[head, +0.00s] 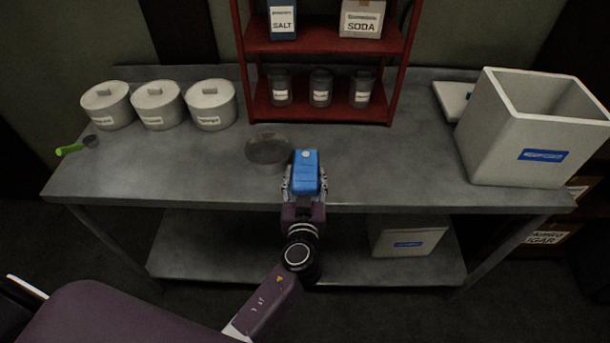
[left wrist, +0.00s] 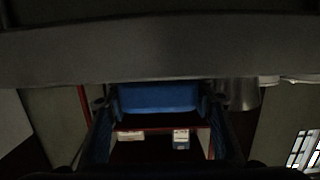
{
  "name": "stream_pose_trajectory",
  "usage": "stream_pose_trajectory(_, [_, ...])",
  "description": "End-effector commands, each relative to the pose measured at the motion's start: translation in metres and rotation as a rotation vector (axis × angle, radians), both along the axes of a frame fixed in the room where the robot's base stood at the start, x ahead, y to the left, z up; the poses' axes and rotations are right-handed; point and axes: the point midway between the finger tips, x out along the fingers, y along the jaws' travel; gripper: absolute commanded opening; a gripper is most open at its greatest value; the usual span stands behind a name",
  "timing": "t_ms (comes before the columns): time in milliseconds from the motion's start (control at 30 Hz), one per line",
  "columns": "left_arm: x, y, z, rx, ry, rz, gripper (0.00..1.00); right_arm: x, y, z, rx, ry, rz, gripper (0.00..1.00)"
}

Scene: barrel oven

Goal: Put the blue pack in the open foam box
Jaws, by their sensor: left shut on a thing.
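The blue pack (head: 306,170) is between the fingers of my left gripper (head: 304,190), which is shut on it near the front edge of the grey table. It also shows in the left wrist view as a blue block (left wrist: 158,98) between the fingers. The open foam box (head: 527,135) is white with a blue label and stands at the right end of the table, its open top facing up. The pack is well to the left of the box. I cannot tell whether the pack touches the table. My right gripper is not in view.
A clear bowl (head: 269,149) sits just left of the pack. A red shelf (head: 320,112) with jars stands behind. Three white canisters (head: 157,104) and a green scoop (head: 70,149) are at left. A white lid (head: 453,98) lies beside the foam box. Table between pack and box is clear.

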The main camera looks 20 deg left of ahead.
Motion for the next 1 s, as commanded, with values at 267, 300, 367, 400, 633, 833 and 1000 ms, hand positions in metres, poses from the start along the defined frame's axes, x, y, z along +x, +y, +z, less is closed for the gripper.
stream_pose_trajectory(267, [0.000, 0.000, -0.002, 0.000, 0.000, 0.000, 0.56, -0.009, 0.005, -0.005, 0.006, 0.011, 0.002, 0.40])
stream_pose_trajectory(300, [0.000, 0.000, -0.002, 0.000, 0.000, 0.000, 0.61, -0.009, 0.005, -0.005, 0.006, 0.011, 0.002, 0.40])
stream_pose_trajectory(367, [0.000, 0.000, -0.002, 0.000, -0.001, 0.000, 0.66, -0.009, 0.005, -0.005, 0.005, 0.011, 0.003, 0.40])
stream_pose_trajectory(400, [0.000, 0.000, -0.002, 0.000, -0.001, 0.000, 0.66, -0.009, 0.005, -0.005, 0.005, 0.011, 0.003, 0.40])
stream_pose_trajectory(633, [0.000, 0.000, -0.001, 0.000, -0.001, 0.000, 0.66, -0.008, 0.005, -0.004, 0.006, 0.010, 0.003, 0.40])
stream_pose_trajectory(833, [-0.012, -0.004, 0.000, -0.002, -0.001, -0.002, 0.66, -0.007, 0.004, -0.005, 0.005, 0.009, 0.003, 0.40])
stream_pose_trajectory(1000, [-0.046, -0.014, 0.004, -0.003, 0.000, -0.002, 0.66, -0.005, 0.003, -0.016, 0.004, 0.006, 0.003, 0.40])
